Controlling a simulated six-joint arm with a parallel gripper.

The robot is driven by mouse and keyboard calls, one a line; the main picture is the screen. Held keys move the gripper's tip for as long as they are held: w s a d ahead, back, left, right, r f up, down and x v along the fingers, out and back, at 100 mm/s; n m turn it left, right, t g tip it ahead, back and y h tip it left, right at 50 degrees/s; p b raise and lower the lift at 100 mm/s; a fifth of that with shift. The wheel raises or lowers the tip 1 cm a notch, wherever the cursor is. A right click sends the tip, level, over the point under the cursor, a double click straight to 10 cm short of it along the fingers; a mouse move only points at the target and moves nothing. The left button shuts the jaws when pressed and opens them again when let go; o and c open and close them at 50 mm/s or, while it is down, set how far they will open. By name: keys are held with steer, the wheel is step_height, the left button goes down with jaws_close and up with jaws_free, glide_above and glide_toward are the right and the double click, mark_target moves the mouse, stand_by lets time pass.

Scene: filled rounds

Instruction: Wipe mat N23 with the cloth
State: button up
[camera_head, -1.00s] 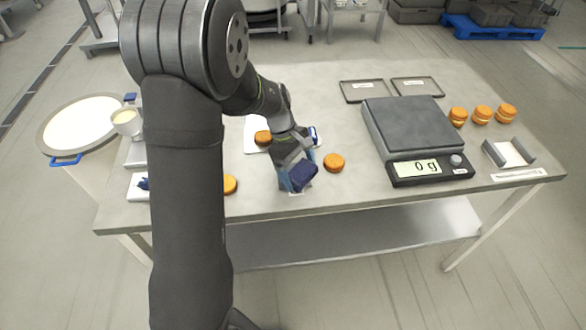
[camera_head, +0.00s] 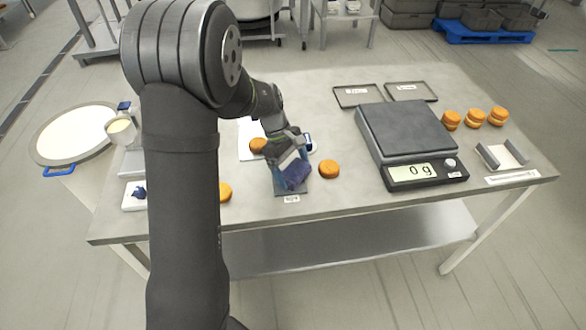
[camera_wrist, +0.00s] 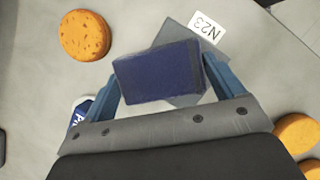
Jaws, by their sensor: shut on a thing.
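My gripper (camera_wrist: 164,88) is shut on the dark blue cloth (camera_wrist: 158,70), a folded block between its two blue fingers. In the head view the cloth (camera_head: 294,175) is low at the table's front part, at the mat. Mat N23 (camera_wrist: 228,60) is a grey pad with a white label reading N23 (camera_wrist: 207,27). In the head view a strip of the mat (camera_head: 291,192) shows below the cloth. The cloth covers much of the mat; whether it touches the mat I cannot tell.
An orange round (camera_head: 329,169) lies right of the mat, another (camera_head: 225,191) to its left, and one (camera_head: 258,145) on a white sheet behind. A scale (camera_head: 408,135) reading 0 g, two dark trays, stacked rounds (camera_head: 475,117) and a small holder (camera_head: 502,156) stand at the right.

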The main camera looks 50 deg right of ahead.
steer(key=shift+w+a+f, duration=0.15)
steer(key=shift+w+a, duration=1.15)
steer(key=shift+s+d, duration=0.25)
steer(key=shift+s, duration=0.85)
steer(key=shift+r, duration=3.1)
